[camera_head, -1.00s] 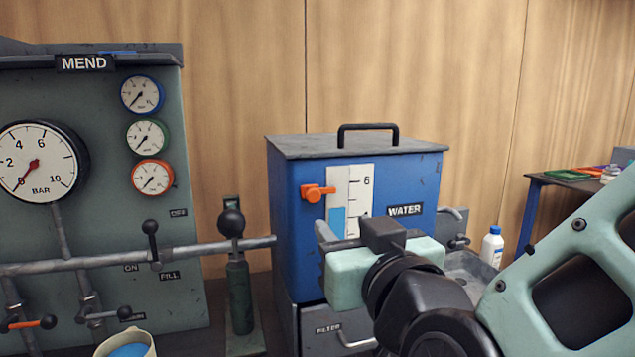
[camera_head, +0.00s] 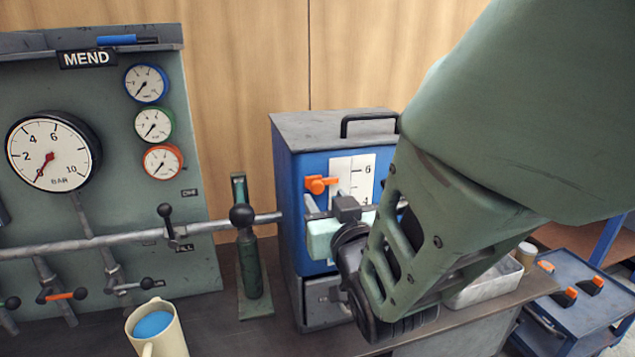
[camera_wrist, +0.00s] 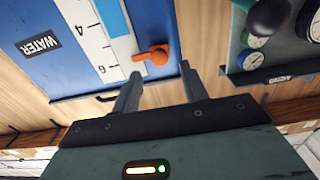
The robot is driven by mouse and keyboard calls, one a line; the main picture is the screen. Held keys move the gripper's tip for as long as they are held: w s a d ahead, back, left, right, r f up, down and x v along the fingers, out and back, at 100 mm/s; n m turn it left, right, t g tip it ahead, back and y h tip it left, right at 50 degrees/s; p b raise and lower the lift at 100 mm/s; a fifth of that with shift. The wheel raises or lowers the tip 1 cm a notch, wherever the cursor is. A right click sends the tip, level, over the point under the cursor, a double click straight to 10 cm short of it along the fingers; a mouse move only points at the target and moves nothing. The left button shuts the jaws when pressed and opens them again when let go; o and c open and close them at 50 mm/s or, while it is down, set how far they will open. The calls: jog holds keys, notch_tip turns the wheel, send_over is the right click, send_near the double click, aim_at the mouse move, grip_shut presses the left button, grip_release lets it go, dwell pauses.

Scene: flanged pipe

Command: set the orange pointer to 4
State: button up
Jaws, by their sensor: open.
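The orange pointer (camera_head: 318,185) is on the front of the blue WATER box (camera_head: 300,232), at the left edge of its white scale (camera_head: 340,170). Its tip is near the 6 mark. In the wrist view the pointer (camera_wrist: 154,55) lies ahead of my gripper (camera_wrist: 160,80), roughly between the lines of the two fingers. The fingers are open and empty, and I see no contact. In the head view my gripper (camera_head: 318,208) is just below the pointer, in front of the scale. My wrist and arm hide the box's right side and part of the scale.
A green panel (camera_head: 110,220) with gauges stands on the left. A pipe with black-knobbed levers (camera_head: 241,215) runs towards the box. A mug (camera_head: 160,335) stands at the front. A metal tray (camera_head: 490,282) and a blue cart (camera_head: 575,310) are on the right.

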aim_at(318, 188)
jog(key=shift+x, duration=2.05)
grip_shut()
notch_tip(318, 188, down, 6)
jog(key=b, duration=0.5)
jog(key=shift+f, duration=0.2)
grip_release()
